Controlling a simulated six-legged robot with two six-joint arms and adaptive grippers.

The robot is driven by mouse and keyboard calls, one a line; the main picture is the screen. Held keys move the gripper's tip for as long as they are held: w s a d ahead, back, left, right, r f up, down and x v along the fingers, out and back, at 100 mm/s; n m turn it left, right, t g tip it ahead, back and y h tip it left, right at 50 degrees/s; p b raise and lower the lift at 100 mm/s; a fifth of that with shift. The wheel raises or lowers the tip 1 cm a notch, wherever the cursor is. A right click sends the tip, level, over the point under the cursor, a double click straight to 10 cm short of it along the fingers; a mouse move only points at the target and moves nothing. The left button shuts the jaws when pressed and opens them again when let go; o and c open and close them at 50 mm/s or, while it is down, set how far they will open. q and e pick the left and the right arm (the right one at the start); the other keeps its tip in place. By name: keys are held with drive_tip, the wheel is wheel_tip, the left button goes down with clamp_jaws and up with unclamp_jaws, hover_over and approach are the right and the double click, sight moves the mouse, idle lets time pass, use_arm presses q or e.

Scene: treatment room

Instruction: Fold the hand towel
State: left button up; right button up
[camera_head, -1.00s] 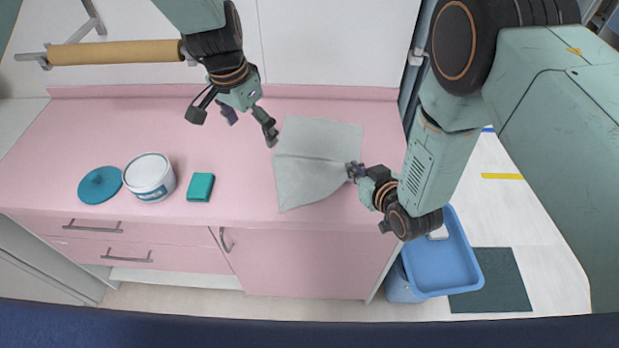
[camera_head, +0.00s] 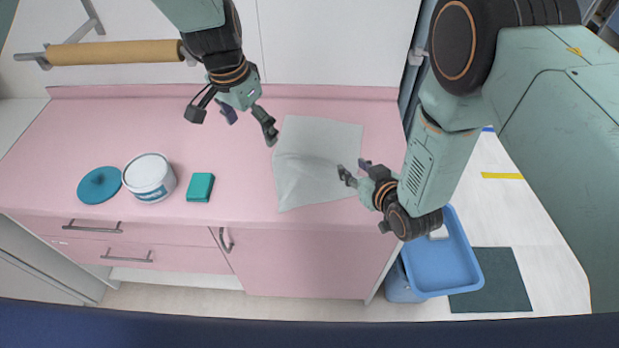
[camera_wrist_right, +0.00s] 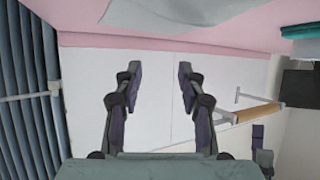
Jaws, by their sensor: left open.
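The hand towel (camera_head: 310,140) is a pale grey-white cloth lying spread on the pink counter, roughly four-sided with its lower left corner drawn out near the front edge. It also shows at the top of the right wrist view (camera_wrist_right: 170,12). My right gripper (camera_head: 353,168) is open, at the towel's right side, over its edge. In the right wrist view its two fingers (camera_wrist_right: 155,88) stand apart with nothing between them. My left gripper (camera_head: 250,127) is open and empty, just left of the towel's upper left part. Whether the right fingertips touch the cloth is unclear.
On the pink counter (camera_head: 110,130) to the left are a teal block (camera_head: 200,187), a white tub (camera_head: 149,178) and a teal round lid (camera_head: 99,185). A brown roll (camera_head: 115,52) is on the wall. A blue bin (camera_head: 440,265) stands right of the counter.

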drive_tip(key=shift+o, duration=1.4)
drive_tip(key=shift+o, duration=0.4)
drive_tip(key=o, duration=0.6)
drive_tip(key=shift+s+d+r+g+h, duration=0.25)
drive_tip(key=shift+s+r+g, duration=0.25)
drive_tip(key=shift+r+g, duration=0.25)
drive_tip(key=shift+s+d+r+g+h, duration=0.15)
drive_tip(key=shift+s+r+g+h, duration=0.25)
drive_tip(key=shift+r+g, duration=0.35)
drive_tip(key=shift+s+d+r+g+h, duration=0.25)
drive_tip(key=shift+s+r+g, duration=0.35)
drive_tip(key=shift+r, duration=0.3)
